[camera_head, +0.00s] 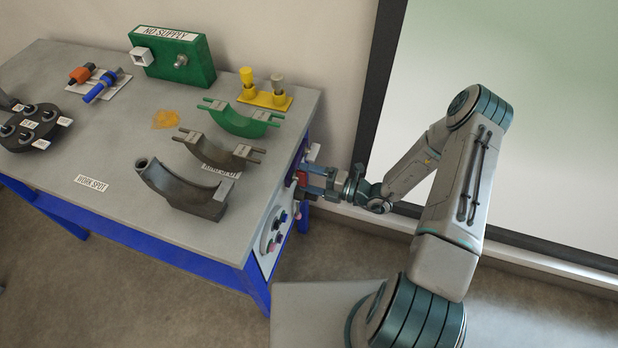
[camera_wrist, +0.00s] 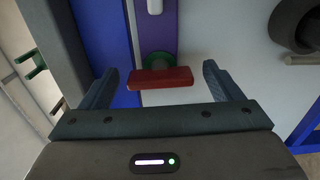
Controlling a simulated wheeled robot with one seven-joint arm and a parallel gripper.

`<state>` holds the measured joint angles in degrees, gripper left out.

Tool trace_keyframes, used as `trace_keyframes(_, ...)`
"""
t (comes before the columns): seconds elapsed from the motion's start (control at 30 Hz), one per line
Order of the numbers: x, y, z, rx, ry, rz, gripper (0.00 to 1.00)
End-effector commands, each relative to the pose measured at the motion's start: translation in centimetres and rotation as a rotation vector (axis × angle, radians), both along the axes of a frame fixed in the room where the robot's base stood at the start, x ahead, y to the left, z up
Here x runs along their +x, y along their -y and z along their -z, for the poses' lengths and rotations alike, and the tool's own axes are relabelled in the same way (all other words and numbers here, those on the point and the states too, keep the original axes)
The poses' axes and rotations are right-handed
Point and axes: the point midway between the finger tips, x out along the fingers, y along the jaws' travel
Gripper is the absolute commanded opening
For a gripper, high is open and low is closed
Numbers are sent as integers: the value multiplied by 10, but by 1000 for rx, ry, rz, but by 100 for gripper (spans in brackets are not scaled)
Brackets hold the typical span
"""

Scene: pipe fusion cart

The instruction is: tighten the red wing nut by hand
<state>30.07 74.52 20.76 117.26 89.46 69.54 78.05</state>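The red wing nut (camera_wrist: 160,78) shows in the wrist view as a flat bar lying nearly level, with a dark green round part (camera_wrist: 158,60) behind it. In the head view the red wing nut (camera_head: 301,178) is small and partly hidden at the cart's right end. My gripper (camera_wrist: 159,70) is open, with one finger on each side of the bar. A clear gap shows between each finger and the bar. In the head view my gripper (camera_head: 317,180) points left at the cart's end panel.
The cart top (camera_head: 120,155) holds a green NO SUPPLY box (camera_head: 172,57), yellow fittings (camera_head: 263,97) and curved saddles (camera_head: 182,188). A panel with round knobs (camera_head: 275,228) is on the cart's end. A dark-framed board (camera_head: 375,85) stands behind my arm. Floor is clear in front.

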Motion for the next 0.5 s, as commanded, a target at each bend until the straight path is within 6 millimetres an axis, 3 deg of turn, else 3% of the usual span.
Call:
trace_keyframes(0.27, -2, 6, 0, 0, 1, 1, 85)
trace_keyframes(0.5, -16, 49, 1, -2, 0, 4, 85)
